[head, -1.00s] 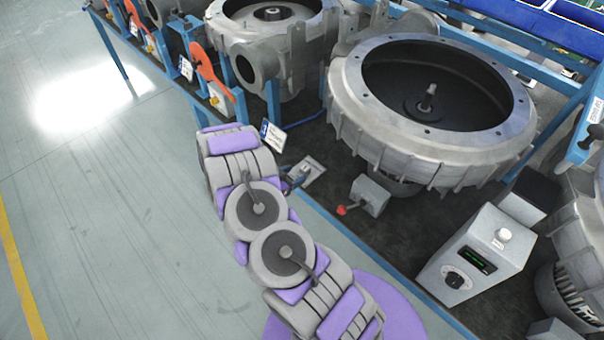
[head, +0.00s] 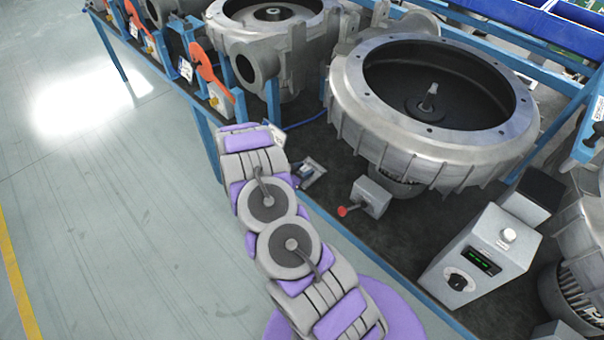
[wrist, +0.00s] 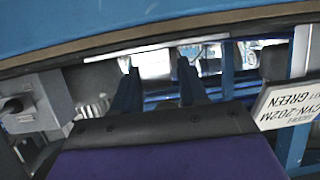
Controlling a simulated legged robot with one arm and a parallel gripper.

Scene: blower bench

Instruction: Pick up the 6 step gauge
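I cannot pick out the 6 step gauge with certainty in either view.
Large grey blower housings (head: 345,95) fill the bench. A switch box with a red knob (head: 370,197) and a control box with a display (head: 475,258) stand near the blue bench edge (head: 345,237). A white label (wrist: 290,105) shows in the wrist view. The floor (head: 110,200) is clear at left.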

